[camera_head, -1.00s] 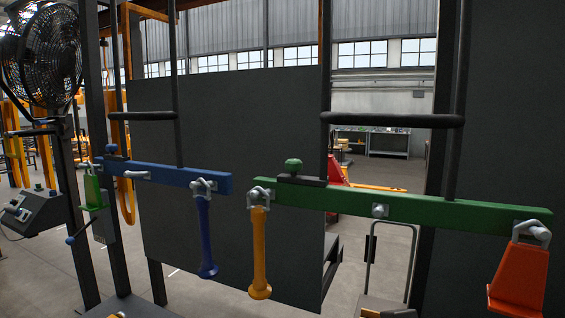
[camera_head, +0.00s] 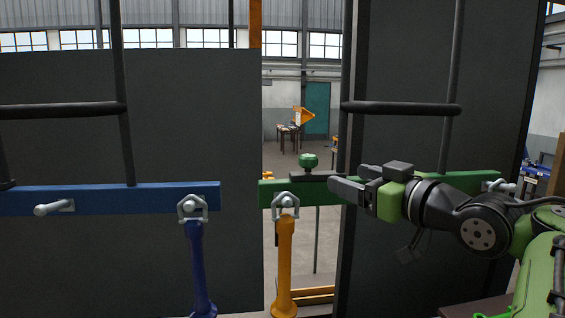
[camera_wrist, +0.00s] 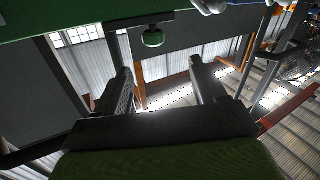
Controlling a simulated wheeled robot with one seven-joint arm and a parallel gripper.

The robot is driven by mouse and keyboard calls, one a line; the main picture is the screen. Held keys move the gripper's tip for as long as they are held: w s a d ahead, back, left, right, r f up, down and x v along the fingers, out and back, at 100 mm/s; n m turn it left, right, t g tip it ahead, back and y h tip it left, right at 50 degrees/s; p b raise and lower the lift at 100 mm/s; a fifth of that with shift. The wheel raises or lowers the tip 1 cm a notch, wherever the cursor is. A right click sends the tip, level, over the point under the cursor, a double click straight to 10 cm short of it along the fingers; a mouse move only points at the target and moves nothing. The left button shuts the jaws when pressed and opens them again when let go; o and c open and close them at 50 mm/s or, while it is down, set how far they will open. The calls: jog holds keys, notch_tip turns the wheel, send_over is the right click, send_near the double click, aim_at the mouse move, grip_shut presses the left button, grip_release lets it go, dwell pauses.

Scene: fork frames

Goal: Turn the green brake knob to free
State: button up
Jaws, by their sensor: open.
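The green brake knob (camera_head: 308,161) is a small round knob on a dark plate (camera_head: 310,177) on top of the green beam (camera_head: 268,194), near its left end. My gripper (camera_head: 345,184) comes in from the right, in front of the beam, with its fingers pointing left. It is open and empty, just right of the knob and a little lower, apart from it. In the wrist view my gripper's two fingers (camera_wrist: 160,70) are spread. The knob also shows there (camera_wrist: 153,37), beyond the fingertips and between their lines, under the beam's dark green edge.
Dark panels and black bars (camera_head: 400,108) stand behind and above. Space left of the knob is open.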

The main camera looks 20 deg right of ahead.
aim_at(315, 164)
jog(key=p+x, duration=0.1)
jog(key=x, duration=0.3)
jog(key=d+p+x, duration=0.1)
jog(key=x, duration=0.4)
jog(key=p+x, duration=0.2)
jog(key=x, duration=0.3)
jog(key=shift+w+d+r, duration=0.15)
jog(key=shift+w+d, duration=0.05)
jog(key=shift+w, duration=0.1)
jog(key=shift+w+a, duration=0.2)
jog(key=shift+w, duration=0.25)
jog(key=shift+s, duration=0.1)
jog(key=shift+c, duration=0.9)
jog(key=c, duration=0.9)
jog(key=shift+o, duration=0.2)
